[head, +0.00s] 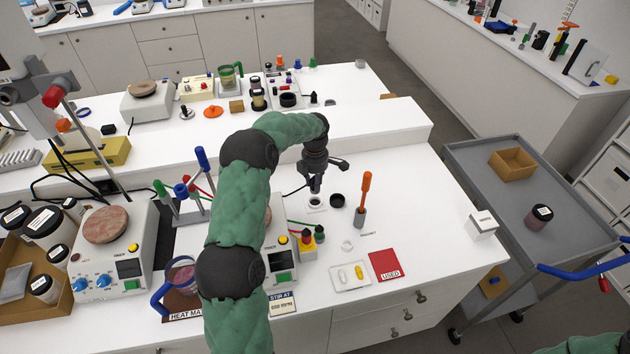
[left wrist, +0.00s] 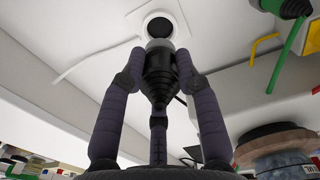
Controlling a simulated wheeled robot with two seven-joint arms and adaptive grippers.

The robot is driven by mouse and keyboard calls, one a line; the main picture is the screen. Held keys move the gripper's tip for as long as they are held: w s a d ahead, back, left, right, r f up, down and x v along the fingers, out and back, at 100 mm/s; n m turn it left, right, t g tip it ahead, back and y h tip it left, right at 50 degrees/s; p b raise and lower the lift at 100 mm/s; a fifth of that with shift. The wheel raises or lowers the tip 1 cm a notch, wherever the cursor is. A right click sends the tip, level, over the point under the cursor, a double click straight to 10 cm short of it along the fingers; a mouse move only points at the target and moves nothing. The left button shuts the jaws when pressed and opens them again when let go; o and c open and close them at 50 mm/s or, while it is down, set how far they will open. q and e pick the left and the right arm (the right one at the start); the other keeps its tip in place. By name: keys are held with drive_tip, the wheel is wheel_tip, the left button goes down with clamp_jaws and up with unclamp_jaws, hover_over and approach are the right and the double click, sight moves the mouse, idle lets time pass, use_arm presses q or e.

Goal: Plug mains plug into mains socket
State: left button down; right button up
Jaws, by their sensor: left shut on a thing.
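My left gripper (head: 316,180) is shut on the mains plug, above the white bench. In the left wrist view the gripper (left wrist: 161,54) has its two fingers on either side of the plug (left wrist: 160,76), a black ribbed body with a pale grey front end. The mains socket (head: 316,203) is a white plate with a round recess, just below the plug in the head view. In the left wrist view the socket (left wrist: 158,26) shows a dark round opening straight ahead of the plug. The plug looks slightly short of the socket; contact cannot be told. My right gripper is out of view.
An orange-handled tool (head: 363,200) stands upright further right. A red card (head: 386,265) lies nearer the front edge. The bench to the right is mostly clear.

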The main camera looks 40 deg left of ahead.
use_arm(q)
drive_tip(key=shift+f+b, duration=1.1)
drive_tip(key=shift+f, duration=1)
drive_tip(key=shift+f+b, duration=1)
drive_tip(key=shift+f, duration=0.35)
idle(0.5)
drive_tip(key=c, duration=1)
unclamp_jaws()
drive_tip(key=shift+o, duration=0.9)
drive_tip(key=shift+r, duration=0.15)
wheel_tip(320, 180, up, 12)
drive_tip(key=shift+f, duration=0.15)
